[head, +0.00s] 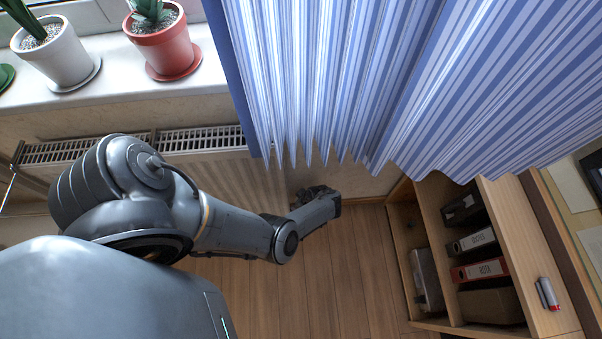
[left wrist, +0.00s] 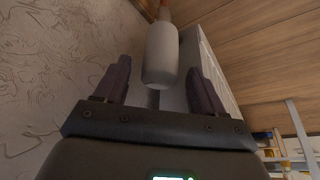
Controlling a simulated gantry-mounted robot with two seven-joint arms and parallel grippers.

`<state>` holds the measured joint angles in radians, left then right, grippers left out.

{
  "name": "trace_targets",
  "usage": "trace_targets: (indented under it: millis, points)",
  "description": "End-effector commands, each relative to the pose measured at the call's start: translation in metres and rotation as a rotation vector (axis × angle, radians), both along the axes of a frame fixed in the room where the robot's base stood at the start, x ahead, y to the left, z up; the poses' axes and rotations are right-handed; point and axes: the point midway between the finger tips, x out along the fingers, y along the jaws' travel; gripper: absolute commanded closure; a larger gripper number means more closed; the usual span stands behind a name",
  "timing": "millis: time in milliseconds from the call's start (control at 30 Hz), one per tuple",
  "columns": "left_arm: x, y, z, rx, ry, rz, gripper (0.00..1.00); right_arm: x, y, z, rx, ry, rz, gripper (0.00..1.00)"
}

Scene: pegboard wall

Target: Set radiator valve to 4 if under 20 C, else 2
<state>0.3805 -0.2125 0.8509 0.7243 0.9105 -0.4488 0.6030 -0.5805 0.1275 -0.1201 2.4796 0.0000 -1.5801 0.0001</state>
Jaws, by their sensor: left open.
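The white radiator (head: 200,140) sits under the window sill in the head view, partly behind my left arm and the curtain. The radiator valve (left wrist: 161,55) is a pale cylinder with a reddish end at the top of the left wrist view. My left gripper (left wrist: 158,72) is open, with one finger on each side of the valve and gaps showing; I cannot tell how deep the valve is between them. In the head view my left gripper (head: 318,193) is low by the wall below the curtain, and the valve is hidden. No valve numbers or thermometer reading are legible. My right gripper is out of view.
A striped blue curtain (head: 340,80) hangs just above my left gripper. A wooden shelf (head: 505,235) with binders stands to the right. Potted plants, one in a red pot (head: 168,48), stand on the sill (head: 110,80). The wooden floor (head: 345,270) is clear.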

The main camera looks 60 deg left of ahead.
Motion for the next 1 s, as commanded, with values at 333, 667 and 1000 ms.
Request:
trace_targets:
  millis: [333, 667, 1000]
  points:
    - [0.007, -0.007, 0.040, 0.000, -0.005, -0.007, 0.31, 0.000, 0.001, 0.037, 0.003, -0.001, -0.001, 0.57]
    - [0.008, -0.008, 0.043, 0.001, -0.007, -0.008, 0.31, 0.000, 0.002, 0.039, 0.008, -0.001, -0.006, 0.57]
    - [0.001, -0.024, 0.039, -0.047, -0.031, 0.178, 0.30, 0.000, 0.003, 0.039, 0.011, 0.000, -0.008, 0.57]
